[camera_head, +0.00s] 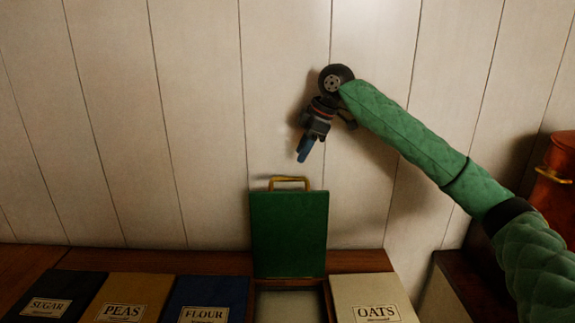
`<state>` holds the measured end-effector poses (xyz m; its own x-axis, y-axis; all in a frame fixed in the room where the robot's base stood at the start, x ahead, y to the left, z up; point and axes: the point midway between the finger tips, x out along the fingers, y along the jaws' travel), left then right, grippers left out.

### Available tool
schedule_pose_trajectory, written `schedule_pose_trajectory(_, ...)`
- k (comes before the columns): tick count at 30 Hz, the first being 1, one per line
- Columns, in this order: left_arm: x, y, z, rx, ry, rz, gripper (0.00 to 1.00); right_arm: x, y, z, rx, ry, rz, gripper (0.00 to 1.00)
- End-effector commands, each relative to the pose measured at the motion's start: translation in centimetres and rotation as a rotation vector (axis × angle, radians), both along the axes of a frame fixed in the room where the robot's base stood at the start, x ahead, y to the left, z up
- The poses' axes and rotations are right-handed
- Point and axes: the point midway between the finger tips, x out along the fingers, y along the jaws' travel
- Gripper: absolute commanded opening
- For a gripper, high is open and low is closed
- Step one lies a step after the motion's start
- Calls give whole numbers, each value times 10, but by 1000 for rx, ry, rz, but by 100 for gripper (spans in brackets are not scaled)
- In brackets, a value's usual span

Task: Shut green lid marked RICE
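The green lid (289,234) stands upright, open, at the back of its bin in the row of bins. A brass handle (290,181) sits on its top edge. No RICE marking shows on the side facing me. The open bin (287,305) below it has a pale inside, cut off by the picture's bottom edge. My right gripper (304,152) is above the lid and slightly right of its handle, pointing down, apart from it. My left gripper is not in view.
Shut lids marked SUGAR (50,296), PEAS (127,296) and FLOUR (207,298) lie left of the open bin. A shut OATS lid (372,297) lies right. A white plank wall (200,120) stands close behind. A red-brown container (556,180) stands at the right edge.

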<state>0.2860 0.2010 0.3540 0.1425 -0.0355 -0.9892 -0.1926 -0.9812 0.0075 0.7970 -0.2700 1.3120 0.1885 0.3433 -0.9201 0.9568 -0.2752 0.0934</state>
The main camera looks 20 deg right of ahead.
Motion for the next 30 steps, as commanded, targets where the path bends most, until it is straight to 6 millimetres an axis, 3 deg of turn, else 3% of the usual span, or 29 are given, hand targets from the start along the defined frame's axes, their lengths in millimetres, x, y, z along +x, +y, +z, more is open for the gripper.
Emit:
schedule_pose_trajectory(5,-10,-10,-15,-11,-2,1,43,3,6,-16,-1,3,0,34)
schedule_pose_trajectory(18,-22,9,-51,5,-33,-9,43,13,24,-64,-1,0,0,34)
schedule_pose_trajectory(30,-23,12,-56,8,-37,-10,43,14,26,-70,-1,0,0,32)
